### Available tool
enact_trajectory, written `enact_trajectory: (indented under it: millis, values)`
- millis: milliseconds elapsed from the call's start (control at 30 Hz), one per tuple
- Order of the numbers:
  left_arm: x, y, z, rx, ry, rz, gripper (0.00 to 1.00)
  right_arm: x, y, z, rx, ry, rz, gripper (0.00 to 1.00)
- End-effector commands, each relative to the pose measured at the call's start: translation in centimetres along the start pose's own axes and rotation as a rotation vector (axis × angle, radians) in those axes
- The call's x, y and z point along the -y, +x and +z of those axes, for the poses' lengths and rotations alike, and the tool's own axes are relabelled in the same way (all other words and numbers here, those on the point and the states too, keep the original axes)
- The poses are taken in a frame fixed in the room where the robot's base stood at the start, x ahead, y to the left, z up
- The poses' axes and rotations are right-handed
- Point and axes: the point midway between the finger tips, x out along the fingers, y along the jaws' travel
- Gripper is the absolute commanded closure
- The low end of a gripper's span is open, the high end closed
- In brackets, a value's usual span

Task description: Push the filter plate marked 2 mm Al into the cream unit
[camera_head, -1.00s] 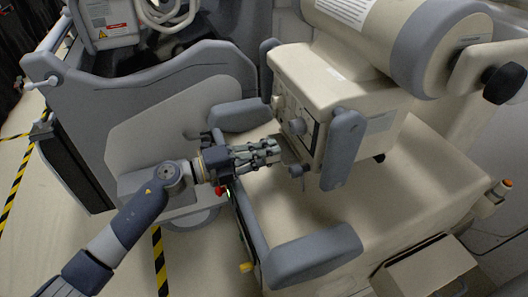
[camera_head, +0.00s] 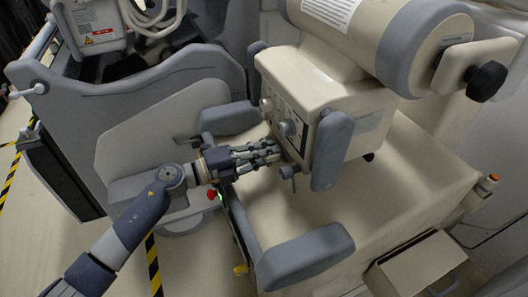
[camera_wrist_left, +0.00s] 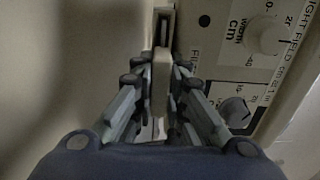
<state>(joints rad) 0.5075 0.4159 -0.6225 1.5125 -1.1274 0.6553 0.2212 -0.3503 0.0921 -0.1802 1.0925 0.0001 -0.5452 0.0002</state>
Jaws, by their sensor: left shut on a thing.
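The cream unit (camera_head: 322,84) hangs under the large cylinder, with knobs on its front face and grey handles at its sides. My left gripper (camera_head: 270,153) is close against the lower part of that face. In the left wrist view the gripper (camera_wrist_left: 161,85) is shut on a pale, narrow filter plate (camera_wrist_left: 161,65), seen edge-on. The plate's far end lies at a dark slot (camera_wrist_left: 163,28) beside the unit's printed panel; how deep it sits I cannot tell. Its marking is not readable. My right gripper is not in view.
A small lever knob (camera_head: 287,172) hangs just below the gripper. Grey bumpers (camera_head: 305,258) flank the cream cart top (camera_head: 400,190), which is otherwise clear. In the left wrist view, a pale knob (camera_wrist_left: 268,35) and a grey knob (camera_wrist_left: 235,112) stand right of the fingers.

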Motion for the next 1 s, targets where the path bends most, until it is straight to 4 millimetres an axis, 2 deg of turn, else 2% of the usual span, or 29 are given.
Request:
enact_trajectory:
  millis: [33, 67, 133, 367, 400, 500, 567, 1000]
  values:
    - [0.1, 0.1, 0.0, 0.000, 0.001, -0.001, 1.00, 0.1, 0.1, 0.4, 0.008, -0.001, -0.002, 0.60]
    - [0.1, 0.1, 0.0, 0.000, 0.001, -0.001, 0.81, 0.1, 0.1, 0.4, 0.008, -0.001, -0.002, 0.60]
    - [0.0, 0.1, 0.0, 0.000, 0.001, -0.001, 0.65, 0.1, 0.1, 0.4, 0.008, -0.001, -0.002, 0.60]
    - [0.0, 0.1, 0.0, 0.000, 0.000, 0.000, 0.64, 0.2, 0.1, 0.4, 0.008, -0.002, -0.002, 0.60]
    - [-0.1, 0.1, 0.0, 0.000, -0.001, 0.001, 0.64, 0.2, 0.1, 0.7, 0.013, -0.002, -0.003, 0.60]
    - [-0.1, -0.1, 0.0, 0.000, -0.001, 0.001, 0.64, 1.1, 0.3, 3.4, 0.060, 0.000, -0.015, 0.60]
    - [-0.1, -0.5, 0.0, 0.001, -0.001, 0.001, 0.64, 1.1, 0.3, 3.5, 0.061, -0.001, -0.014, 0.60]
    - [-0.1, -6.7, 0.0, 0.000, -0.002, 0.001, 0.64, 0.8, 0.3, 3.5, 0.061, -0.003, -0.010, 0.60]
